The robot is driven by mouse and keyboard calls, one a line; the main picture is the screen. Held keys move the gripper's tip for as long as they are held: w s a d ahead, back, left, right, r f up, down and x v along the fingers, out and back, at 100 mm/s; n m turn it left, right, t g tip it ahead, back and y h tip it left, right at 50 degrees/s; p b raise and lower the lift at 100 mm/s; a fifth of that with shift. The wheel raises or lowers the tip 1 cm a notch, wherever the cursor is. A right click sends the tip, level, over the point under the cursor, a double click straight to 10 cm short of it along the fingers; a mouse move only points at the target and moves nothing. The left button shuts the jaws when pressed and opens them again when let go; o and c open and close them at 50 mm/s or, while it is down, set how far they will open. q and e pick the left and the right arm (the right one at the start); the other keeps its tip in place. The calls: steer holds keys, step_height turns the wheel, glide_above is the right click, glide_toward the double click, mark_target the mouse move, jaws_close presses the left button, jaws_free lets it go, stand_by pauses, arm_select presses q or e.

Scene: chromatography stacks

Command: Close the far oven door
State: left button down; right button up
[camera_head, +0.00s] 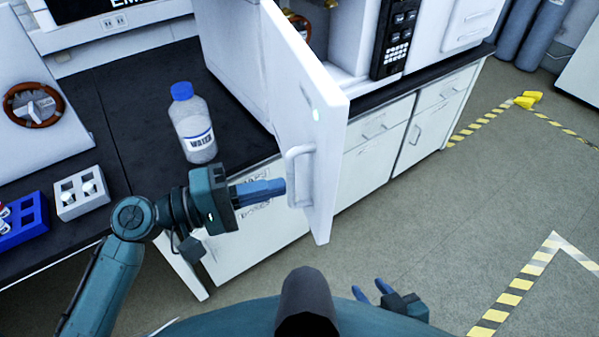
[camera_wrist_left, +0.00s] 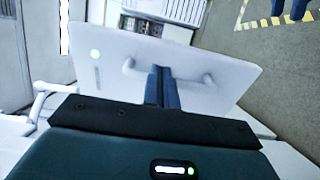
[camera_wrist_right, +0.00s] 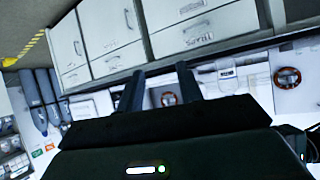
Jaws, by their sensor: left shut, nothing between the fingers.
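The white oven door (camera_head: 310,110) stands open, swung out past the counter's front edge, with a white handle (camera_head: 297,172) on its outer face. The oven (camera_head: 345,40) is behind it on the counter. My left gripper (camera_head: 283,187) is shut and empty, its fingertips at the handle; whether they touch it I cannot tell. In the left wrist view the fingers (camera_wrist_left: 162,72) lie over the middle of the handle, in front of the door (camera_wrist_left: 200,75). My right gripper (camera_head: 370,290) is low near my body, its fingers apart and empty; they also show in the right wrist view (camera_wrist_right: 157,80).
A water bottle (camera_head: 194,125) with a blue cap stands on the black counter left of the door. A blue rack (camera_head: 25,225) and a white block (camera_head: 80,195) sit at the far left.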

mark_target(319, 178)
arm_select(q)
steer(key=p+x, duration=0.1)
steer(key=x, duration=0.3)
steer(key=shift+d+r, duration=0.1)
steer(key=shift+w+d, duration=0.2)
steer(key=shift+d, duration=0.3)
